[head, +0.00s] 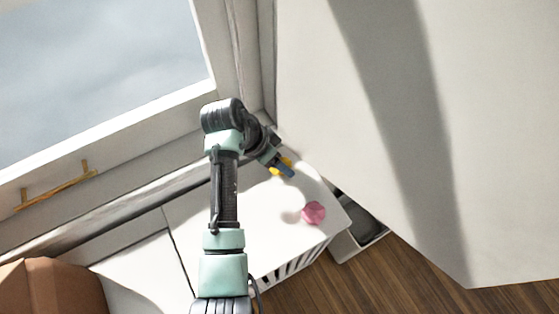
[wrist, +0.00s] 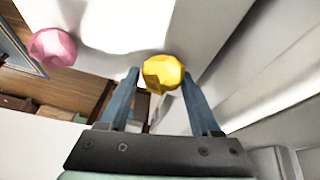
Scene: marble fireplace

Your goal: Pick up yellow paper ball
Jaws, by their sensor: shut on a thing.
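The yellow paper ball (wrist: 163,74) is a faceted, crumpled ball seen between my fingertips in the wrist view. In the head view only part of the yellow paper ball (head: 284,162) shows, partly hidden by my gripper. My gripper (head: 284,168) is shut on it, over the back part of the white surface. The two blue-grey fingers of my gripper (wrist: 160,82) lie on either side of the ball in the wrist view. I cannot tell whether the ball still touches the surface.
A pink paper ball (head: 313,212) lies near the front right of the white slatted cabinet top (head: 262,230). A wall stands close on the right and a window (head: 95,75) on the left. A brown box (head: 50,288) is at lower left. A dark-filled bin (head: 358,225) stands beside the cabinet.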

